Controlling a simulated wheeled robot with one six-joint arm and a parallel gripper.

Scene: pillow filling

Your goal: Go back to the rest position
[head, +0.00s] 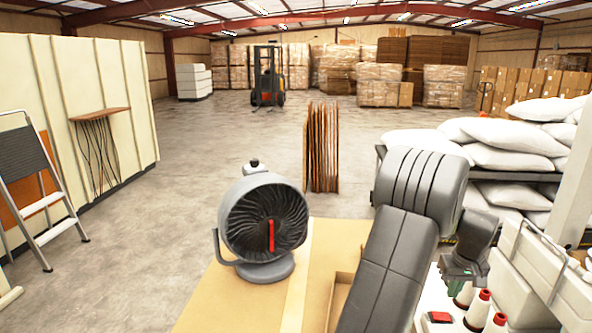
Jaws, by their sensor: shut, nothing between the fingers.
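My arm rises from the bottom of the head view, bends at the elbow and reaches down on the right. My gripper (464,279) hangs at its end, pointing down. It is shut with nothing held.
A grey fan (264,220) stands on a tan worktop (330,240) left of my arm. A red-topped item (439,317) lies near the cones. White pillows (508,136) are piled at right. Cardboard sheets (321,148) stand behind the worktop. Open floor (180,190) lies left.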

